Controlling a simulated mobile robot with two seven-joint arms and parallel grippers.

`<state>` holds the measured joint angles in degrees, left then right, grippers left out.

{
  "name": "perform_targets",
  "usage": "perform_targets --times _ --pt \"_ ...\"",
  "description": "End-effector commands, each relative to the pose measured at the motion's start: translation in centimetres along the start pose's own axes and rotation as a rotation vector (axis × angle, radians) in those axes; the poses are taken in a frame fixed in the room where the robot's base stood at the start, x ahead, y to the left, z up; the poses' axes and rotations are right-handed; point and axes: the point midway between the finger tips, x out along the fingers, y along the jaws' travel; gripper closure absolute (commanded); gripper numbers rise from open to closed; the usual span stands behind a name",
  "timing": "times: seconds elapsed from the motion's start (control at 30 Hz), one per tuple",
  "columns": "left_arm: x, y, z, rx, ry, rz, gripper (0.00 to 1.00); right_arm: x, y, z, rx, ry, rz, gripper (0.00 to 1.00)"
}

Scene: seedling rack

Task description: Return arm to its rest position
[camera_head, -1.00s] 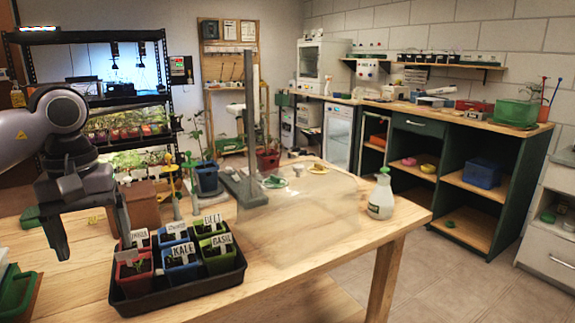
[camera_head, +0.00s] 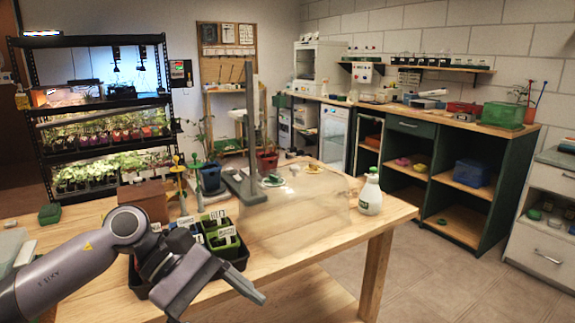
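My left arm comes in from the lower left. Its grey gripper (camera_head: 222,300) is low over the front of the wooden bench (camera_head: 290,262), in front of the black seedling tray (camera_head: 240,262). One finger shows clearly, set out at the hand's far end and pointing to the lower right; the gripper looks open, with no object seen in it. The other finger is partly cut off by the bottom edge. The tray holds several labelled pots, including green pots (camera_head: 224,240), and the arm hides its left and front part. My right gripper is not in view.
A grey upright stand (camera_head: 247,185) and a brown wooden box (camera_head: 146,198) are behind the tray. A lit plant rack (camera_head: 100,145) stands at the back left.

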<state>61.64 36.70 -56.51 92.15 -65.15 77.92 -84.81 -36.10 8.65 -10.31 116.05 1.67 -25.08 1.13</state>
Motion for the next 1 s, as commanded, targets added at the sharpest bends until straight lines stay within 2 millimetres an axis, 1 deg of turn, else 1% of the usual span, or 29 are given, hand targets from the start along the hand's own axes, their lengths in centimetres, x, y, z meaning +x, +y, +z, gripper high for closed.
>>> perform_targets --times 0.03,0.1,0.2,0.33,0.47,0.57,0.67,0.73,0.77,0.8,0.87,0.9,0.97,1.0 --pt "1.3 0.3 1.4 -0.081 -0.105 0.043 0.15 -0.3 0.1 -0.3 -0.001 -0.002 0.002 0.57" --pt "2.6 0.9 3.1 -0.203 -0.241 0.104 0.15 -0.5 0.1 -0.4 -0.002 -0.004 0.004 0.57" --pt "3.6 1.8 5.1 -0.396 -0.439 0.183 0.15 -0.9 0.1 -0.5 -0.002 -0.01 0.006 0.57" --pt "3.6 3.0 6.7 -0.677 -0.7 0.269 0.15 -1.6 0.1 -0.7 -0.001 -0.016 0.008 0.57" --pt "2.8 4.0 6.6 -0.982 -0.96 0.337 0.15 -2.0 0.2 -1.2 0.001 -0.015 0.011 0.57" --pt "1.9 4.3 5.5 -1.228 -1.164 0.379 0.15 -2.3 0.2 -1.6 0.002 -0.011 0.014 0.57" --pt "1.1 4.0 3.4 -1.481 -1.369 0.413 0.15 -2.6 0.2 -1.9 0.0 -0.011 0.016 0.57" --pt "0.6 3.3 1.4 -1.658 -1.513 0.434 0.15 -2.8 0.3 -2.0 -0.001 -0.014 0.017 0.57" --pt "0.5 2.8 0.5 -1.735 -1.577 0.443 0.15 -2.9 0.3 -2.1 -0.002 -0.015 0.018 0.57" --pt "0.4 2.1 -0.8 -1.837 -1.661 0.454 0.15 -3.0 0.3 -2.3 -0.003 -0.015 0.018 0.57" --pt "0.3 0.7 -2.8 -1.988 -1.792 0.467 0.15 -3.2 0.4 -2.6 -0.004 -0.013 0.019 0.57" --pt "0.5 -0.4 -4.1 -2.088 -1.879 0.479 0.15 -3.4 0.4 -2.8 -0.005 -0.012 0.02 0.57" --pt "0.7 -2.4 -6.1 -2.232 -2.013 0.494 0.15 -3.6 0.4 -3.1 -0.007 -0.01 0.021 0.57" --pt "1.1 -4.0 -7.5 2.273 2.055 -0.493 0.15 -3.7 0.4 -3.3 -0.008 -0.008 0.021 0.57"
